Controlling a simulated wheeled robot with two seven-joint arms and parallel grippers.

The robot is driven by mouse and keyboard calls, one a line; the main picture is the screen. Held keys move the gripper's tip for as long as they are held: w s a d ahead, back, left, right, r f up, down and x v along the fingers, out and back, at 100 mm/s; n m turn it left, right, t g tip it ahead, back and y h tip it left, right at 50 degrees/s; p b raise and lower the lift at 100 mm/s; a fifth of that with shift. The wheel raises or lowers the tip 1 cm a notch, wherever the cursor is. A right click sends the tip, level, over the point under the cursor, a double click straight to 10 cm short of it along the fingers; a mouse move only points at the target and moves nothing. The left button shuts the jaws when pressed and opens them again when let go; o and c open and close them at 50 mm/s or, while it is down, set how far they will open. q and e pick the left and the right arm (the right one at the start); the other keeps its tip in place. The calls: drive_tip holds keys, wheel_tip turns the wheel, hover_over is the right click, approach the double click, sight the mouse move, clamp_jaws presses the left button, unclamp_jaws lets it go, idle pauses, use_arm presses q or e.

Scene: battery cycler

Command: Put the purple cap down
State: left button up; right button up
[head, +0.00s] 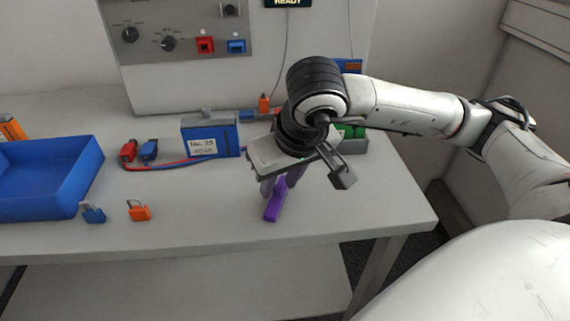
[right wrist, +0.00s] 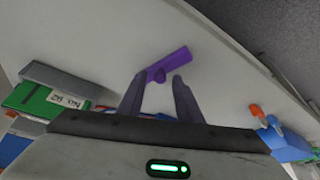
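The purple cap (head: 272,210) is at the front right part of the table, below my right gripper (head: 280,188). It looks to rest on the tabletop, though the contact is hard to make out. In the right wrist view the cap (right wrist: 170,64) lies slanted just beyond the fingertips, with a short purple part between the fingers. The right fingers (right wrist: 159,84) are spread, with a visible gap on each side of that part. My left gripper is not in view.
A blue battery box (head: 210,138) with red and blue leads stands left of the gripper, and a green box (head: 352,140) is behind it. A blue tray (head: 45,180), a blue cap (head: 93,214) and an orange cap (head: 139,210) are at left. Bare table (head: 390,205) lies right of the purple cap.

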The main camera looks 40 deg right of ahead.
drive_tip(key=v, duration=1.2)
drive_tip(key=shift+a, duration=0.1)
